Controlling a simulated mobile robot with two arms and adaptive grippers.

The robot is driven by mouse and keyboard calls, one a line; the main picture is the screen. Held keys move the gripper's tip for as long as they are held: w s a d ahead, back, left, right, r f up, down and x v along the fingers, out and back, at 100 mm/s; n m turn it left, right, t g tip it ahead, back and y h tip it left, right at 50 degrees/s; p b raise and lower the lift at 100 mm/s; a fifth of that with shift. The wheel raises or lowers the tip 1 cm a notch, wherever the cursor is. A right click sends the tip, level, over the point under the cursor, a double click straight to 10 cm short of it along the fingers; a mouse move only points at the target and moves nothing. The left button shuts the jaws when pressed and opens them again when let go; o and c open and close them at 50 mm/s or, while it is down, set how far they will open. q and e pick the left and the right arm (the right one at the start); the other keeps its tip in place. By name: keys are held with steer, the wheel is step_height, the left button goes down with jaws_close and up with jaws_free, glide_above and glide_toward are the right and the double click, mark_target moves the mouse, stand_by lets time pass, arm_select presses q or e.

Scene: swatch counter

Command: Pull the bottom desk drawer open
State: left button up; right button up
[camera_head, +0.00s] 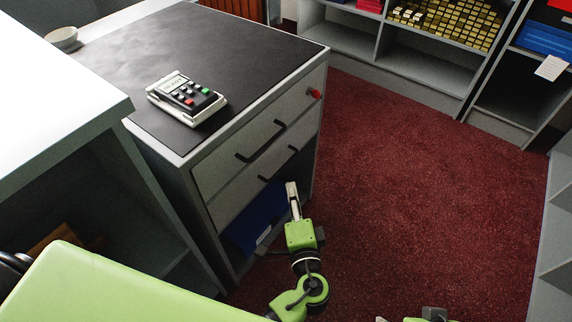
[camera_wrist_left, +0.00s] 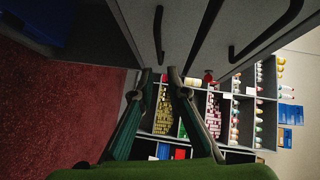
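The desk (camera_head: 305,50) has two grey drawers, both flush with its front. The bottom drawer (camera_head: 235,200) has a black bar handle (camera_head: 278,164), which also shows in the left wrist view (camera_wrist_left: 158,30). My left gripper (camera_head: 292,186) is in front of the bottom drawer, just below its handle in the head view. In the left wrist view its fingertips (camera_wrist_left: 160,71) are apart, with the near end of the bottom handle ahead of the gap. I see nothing between the fingers. My right gripper is not clearly in view.
The top drawer has its own handle (camera_head: 260,142) and a red knob (camera_head: 314,93). A card terminal (camera_head: 186,98) lies on the black desktop. A blue item (camera_head: 255,215) sits in the open space under the drawers. Red carpet (camera_head: 400,190) to the right is clear. Shelves (camera_head: 430,70) stand behind.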

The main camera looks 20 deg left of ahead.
mark_target(287, 162)
arm_select(q)
steer(key=b+x, duration=0.1)
steer(key=x, duration=1.1)
steer(key=shift+w+f, duration=0.1)
steer(key=shift+w, duration=0.1)
arm_select(e)
steer(key=shift+s+f, duration=0.1)
steer(key=shift+f, duration=0.05)
arm_select(q)
jaws_close()
steer(key=shift+d, duration=0.15)
